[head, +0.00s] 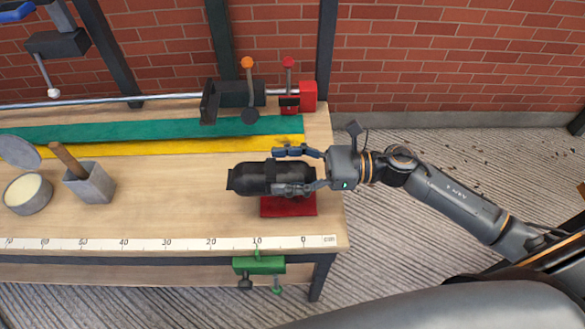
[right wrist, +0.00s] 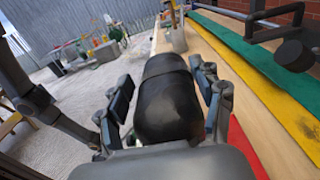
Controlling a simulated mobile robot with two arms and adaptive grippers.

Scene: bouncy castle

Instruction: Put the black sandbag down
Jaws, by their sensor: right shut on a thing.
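The black sandbag (head: 250,179) is a dark, rounded cylinder lying lengthwise along the workbench, near its right end. My right gripper (head: 295,170) comes in from the right, with its fingers on both sides of the sandbag's right part. In the right wrist view the sandbag (right wrist: 167,100) sits between the two fingers (right wrist: 166,108). A red patch (head: 290,206) shows on the bench under and in front of the gripper. Whether the sandbag touches the bench cannot be told. My left gripper is not in view.
The wooden workbench (head: 150,215) has a ruler (head: 170,242) along its front edge. Green (head: 140,130) and yellow (head: 190,146) strips lie behind the sandbag. A grey pot with a mallet (head: 90,183) and a round tin (head: 28,194) stand left. Clamps (head: 240,97) line the back.

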